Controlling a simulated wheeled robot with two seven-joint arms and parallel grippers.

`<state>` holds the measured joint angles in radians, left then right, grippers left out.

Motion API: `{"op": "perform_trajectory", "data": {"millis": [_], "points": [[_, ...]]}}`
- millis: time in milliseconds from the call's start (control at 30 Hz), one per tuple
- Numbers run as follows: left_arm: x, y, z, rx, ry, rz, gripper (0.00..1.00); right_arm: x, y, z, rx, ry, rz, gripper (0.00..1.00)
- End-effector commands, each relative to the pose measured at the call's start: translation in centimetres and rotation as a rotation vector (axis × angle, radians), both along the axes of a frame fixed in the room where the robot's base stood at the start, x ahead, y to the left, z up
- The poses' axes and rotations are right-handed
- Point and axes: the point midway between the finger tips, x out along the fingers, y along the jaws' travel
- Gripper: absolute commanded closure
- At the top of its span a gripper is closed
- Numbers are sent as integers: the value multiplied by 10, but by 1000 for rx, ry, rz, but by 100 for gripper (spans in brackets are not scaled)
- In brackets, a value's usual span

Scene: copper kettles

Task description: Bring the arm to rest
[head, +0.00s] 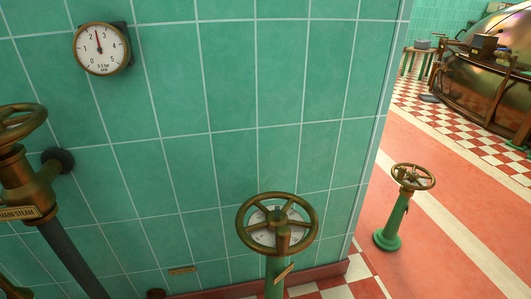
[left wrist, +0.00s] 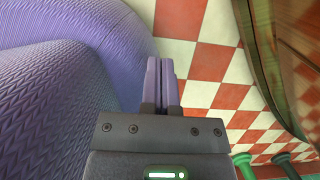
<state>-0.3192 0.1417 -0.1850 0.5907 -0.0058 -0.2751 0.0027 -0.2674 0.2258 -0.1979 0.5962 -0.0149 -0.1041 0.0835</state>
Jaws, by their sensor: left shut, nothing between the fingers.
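My left gripper (left wrist: 161,82) shows in the left wrist view, with its two fingers together and nothing between them. It hangs over a red and white checkered floor (left wrist: 212,62). A purple textured surface fills the left of that view, close to the fingers. Neither gripper shows in the head view, and my right gripper is in neither view.
A brass handwheel (head: 277,224) on a green post stands at the tiled wall (head: 230,90). Another handwheel post (head: 390,238) stands to the right. A main steam valve (head: 18,185) is at the left, a gauge (head: 101,48) above. A copper kettle (head: 490,85) sits far right.

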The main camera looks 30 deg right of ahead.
Motion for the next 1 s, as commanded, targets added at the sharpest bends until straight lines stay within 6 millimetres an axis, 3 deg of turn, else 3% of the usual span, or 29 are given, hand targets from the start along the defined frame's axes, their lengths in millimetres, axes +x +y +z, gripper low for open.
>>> {"op": "perform_trajectory", "data": {"millis": [100, 300, 500, 600, 733, 1000], "points": [[2, 0, -1, 0, -4, 0, 100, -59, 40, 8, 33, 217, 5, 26], [45, 1, 83, -2, -121, -3, 100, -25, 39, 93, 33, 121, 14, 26], [70, 1, 172, -5, -198, -9, 100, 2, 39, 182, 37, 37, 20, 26], [75, 2, 207, -7, -223, -13, 100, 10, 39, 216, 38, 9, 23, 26], [72, 3, 223, -8, -225, -16, 100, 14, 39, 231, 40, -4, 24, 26], [72, 3, 217, -8, -224, -18, 100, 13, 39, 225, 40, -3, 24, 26]]}}
